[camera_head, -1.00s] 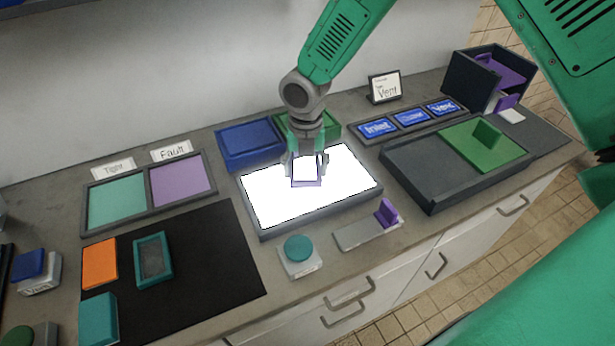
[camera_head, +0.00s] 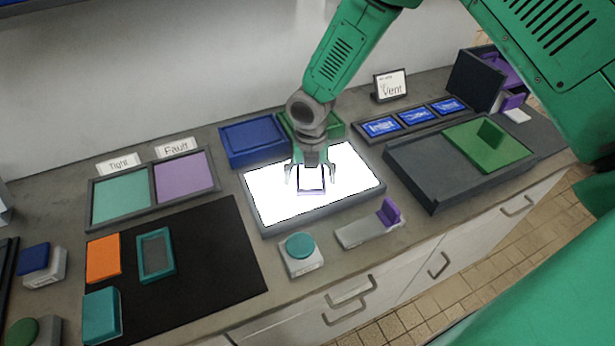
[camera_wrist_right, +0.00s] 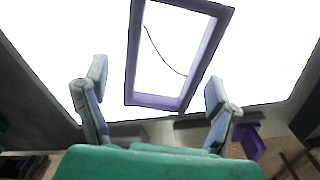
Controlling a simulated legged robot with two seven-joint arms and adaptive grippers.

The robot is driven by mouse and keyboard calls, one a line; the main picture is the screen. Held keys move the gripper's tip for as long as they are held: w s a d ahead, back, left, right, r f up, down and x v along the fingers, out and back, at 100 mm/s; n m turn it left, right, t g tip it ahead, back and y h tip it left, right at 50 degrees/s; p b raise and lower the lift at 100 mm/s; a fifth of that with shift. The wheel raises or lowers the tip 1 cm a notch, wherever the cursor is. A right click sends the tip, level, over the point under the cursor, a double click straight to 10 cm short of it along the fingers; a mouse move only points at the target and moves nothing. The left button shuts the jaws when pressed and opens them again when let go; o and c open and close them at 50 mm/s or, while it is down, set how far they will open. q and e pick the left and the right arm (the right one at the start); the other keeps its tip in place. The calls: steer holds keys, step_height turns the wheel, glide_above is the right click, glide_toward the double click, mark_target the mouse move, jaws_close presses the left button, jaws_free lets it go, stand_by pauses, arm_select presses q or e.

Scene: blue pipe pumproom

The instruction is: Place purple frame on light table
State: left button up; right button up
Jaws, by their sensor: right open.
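The purple frame (camera_head: 311,191) lies on the bright white light table (camera_head: 268,203), near its middle. In the right wrist view the frame (camera_wrist_right: 157,101) shows large against the lit surface (camera_wrist_right: 258,70), with a thin dark curved line visible through its opening. My right gripper (camera_head: 310,180) is above the light table at the frame. Its fingers (camera_wrist_right: 152,92) are spread to either side of the frame's near end, apart from it and holding nothing. My left gripper is not in view.
A teal button (camera_head: 300,246) and a grey block with a purple tab (camera_head: 390,212) stand in front of the light table. Blue (camera_head: 250,140) and green bins stand behind it. A dark tray with a green plate (camera_head: 490,145) is at right. The black mat (camera_head: 215,260) has bare room.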

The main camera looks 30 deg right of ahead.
mark_target(313, 178)
steer(key=shift+d+r, duration=0.2)
steer(key=shift+r, duration=0.05)
step_height(313, 178, up, 12)
steer(key=shift+f+b, duration=0.25)
steer(key=shift+b, duration=0.15)
steer(key=shift+d, duration=0.25)
steer(key=shift+s+a, duration=0.1)
